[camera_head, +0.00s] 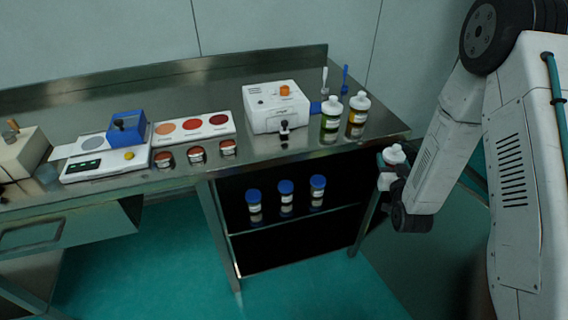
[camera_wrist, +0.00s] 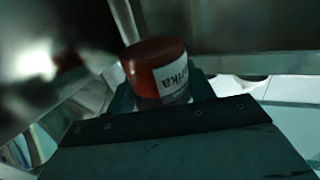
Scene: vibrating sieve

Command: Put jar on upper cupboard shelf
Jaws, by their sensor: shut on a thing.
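A jar with a reddish-brown body and a white label with dark lettering (camera_wrist: 152,72) is in the wrist view, between the fingers of my gripper (camera_wrist: 163,94). My gripper is shut on it. The open cupboard (camera_head: 222,222) is under the table, left of my gripper. Its upper shelf (camera_head: 270,227) bears three blue-lidded jars (camera_head: 286,197). The cupboard's lower space is dark.
A table leg (camera_head: 366,215) stands between the cupboard and my gripper.

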